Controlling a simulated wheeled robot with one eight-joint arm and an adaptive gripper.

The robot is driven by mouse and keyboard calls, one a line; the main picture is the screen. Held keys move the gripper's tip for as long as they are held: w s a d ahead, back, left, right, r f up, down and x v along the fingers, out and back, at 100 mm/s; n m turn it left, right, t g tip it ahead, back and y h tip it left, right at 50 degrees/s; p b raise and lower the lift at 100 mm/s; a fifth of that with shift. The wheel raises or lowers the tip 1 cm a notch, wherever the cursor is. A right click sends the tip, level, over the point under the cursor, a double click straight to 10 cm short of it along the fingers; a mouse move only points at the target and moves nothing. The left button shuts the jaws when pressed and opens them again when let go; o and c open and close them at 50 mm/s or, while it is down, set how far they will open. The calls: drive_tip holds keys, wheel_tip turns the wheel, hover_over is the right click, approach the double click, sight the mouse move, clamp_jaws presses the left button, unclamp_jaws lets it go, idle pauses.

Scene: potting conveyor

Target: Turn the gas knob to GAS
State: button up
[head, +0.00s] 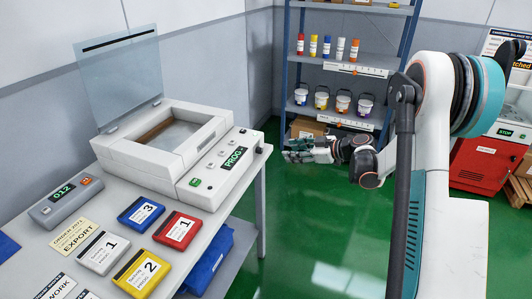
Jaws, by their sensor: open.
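A white machine (190,182) with a raised clear lid (118,75) stands on the bench at left. Its sloped front panel has a display reading PROG (235,157), a green button (195,182) and several small controls. A small dark knob-like part (258,149) shows at the panel's far right end. I cannot read a GAS label or tell which control is the gas knob. My gripper (292,151) is open and empty, to the right of the machine, over the green floor and apart from the panel. Its fingers point left.
The bench (115,205) holds a grey 012 display box (66,203), an export order card (75,238) and numbered blue, red, white and yellow boxes. Shelves (345,69) with bottles and tubs stand behind my gripper. The green floor (300,215) right of the bench is clear.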

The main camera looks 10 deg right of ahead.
sight(262, 151)
drive_tip(key=b+x, duration=0.4)
drive_tip(key=x, duration=0.8)
drive_tip(key=shift+w+a+f, duration=0.1)
drive_tip(key=shift+w+a, duration=0.1)
drive_tip(key=shift+w, duration=0.05)
clamp_jaws()
